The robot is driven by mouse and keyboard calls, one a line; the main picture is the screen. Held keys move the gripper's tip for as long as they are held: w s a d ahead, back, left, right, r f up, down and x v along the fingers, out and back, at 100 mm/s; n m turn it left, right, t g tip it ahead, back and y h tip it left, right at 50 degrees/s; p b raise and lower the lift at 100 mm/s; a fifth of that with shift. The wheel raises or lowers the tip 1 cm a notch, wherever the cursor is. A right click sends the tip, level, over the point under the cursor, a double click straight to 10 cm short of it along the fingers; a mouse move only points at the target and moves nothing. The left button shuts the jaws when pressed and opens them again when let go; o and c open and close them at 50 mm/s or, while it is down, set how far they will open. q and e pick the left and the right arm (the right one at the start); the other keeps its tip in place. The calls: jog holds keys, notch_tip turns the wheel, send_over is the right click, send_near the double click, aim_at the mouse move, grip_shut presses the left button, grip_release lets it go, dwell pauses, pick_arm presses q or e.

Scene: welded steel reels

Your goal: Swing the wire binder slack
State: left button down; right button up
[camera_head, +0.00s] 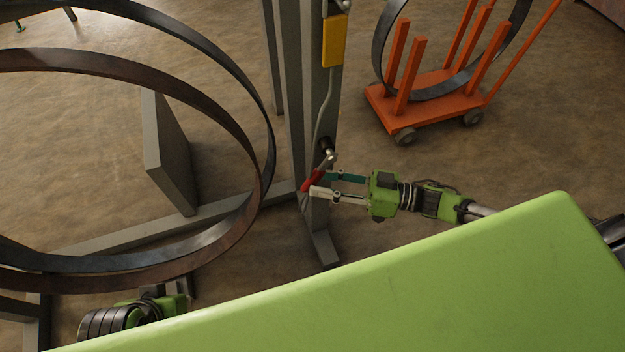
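The wire binder shows as a small lever with a red handle (311,182), hanging at a slant beside the grey steel post. Its upper end meets a metal fitting (329,154) on the post. My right gripper (319,183) comes in from the right, with one dark green finger and one pale finger. The fingers stand apart, with their tips at the red handle; the handle slants across the gap, and firm contact cannot be made out. My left gripper (178,290) is low at the left, partly hidden by my green body, and its fingers are unclear.
Large steel hoops (262,165) stand at the left by a grey slab (168,155) and floor beams. The post (308,100) carries a yellow box (334,40) with a cable. An orange cart (430,100) holding another hoop stands behind.

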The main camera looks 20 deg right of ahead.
aim_at(312, 182)
jog(key=shift+x, duration=1.45)
grip_shut()
jog(key=shift+f, duration=0.1)
